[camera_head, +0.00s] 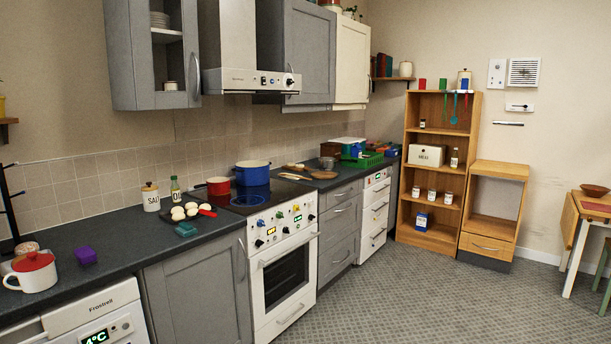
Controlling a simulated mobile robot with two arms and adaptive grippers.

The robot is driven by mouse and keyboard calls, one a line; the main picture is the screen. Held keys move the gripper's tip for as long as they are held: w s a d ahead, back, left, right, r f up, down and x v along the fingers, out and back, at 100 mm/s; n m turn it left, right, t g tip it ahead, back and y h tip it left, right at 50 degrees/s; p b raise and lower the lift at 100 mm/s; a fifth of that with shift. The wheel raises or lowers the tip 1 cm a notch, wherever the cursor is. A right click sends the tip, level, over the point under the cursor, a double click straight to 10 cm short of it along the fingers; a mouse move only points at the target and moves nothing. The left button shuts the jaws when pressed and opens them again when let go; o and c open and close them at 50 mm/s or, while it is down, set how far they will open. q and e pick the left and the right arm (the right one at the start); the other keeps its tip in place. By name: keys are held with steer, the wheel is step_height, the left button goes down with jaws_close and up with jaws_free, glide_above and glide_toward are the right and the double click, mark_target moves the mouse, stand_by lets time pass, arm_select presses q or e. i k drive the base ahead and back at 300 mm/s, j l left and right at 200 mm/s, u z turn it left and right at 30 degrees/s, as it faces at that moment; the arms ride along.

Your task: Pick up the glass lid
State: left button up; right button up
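I cannot clearly make out a glass lid in the head view. A small greyish, glassy-looking item (327,162) stands on the counter behind a round brown board (322,174), right of the stove; it is too small to tell what it is. A blue pot (252,173) stands at the back of the black hob, and a smaller red pot (218,186) is left of it. A white pot with a red lid (35,272) stands at the near left of the counter. Neither of my grippers is in view.
Eggs (186,211) and a red-handled item lie left of the hob, near a salt jar (151,197) and oil bottle (175,190). A purple block (86,256) sits nearer. A range hood (250,80) hangs above the hob. The patterned floor (400,300) is clear.

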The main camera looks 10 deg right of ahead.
mark_target(323, 173)
steer(key=i+l+z, duration=0.35)
steer(key=i, duration=0.25)
steer(key=i+z, duration=0.35)
steer(key=i, duration=2.1)
steer(key=l+z, duration=0.05)
steer(key=l, duration=0.1)
